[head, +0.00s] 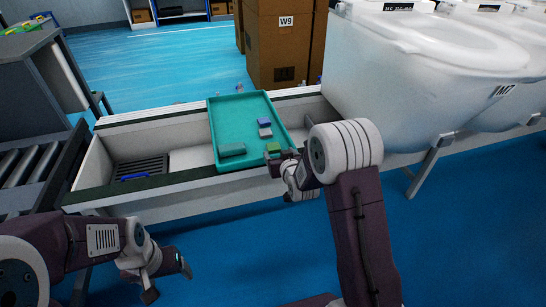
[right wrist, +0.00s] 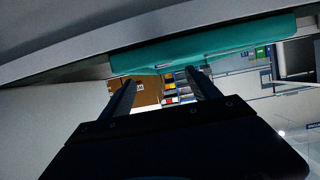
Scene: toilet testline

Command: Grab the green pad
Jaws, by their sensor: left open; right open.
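A small green pad (head: 273,148) lies in the near right corner of the teal tray (head: 240,103) in the head view. My right gripper (head: 277,160) is at that corner, close to the pad and partly in front of it. I cannot tell whether they touch. In the right wrist view my right gripper (right wrist: 160,85) is open with nothing between its fingers. The tray's edge (right wrist: 220,42) crosses above the fingertips there, and the pad does not show. My left gripper (head: 168,280) is open and empty, low in front of the bench.
A purple block (head: 263,122), a pale grey block (head: 265,132) and a larger teal block (head: 232,149) also lie in the tray. The tray sits on a pale bench (head: 185,131). A white toilet (head: 420,75) stands right, cardboard boxes (head: 284,50) behind.

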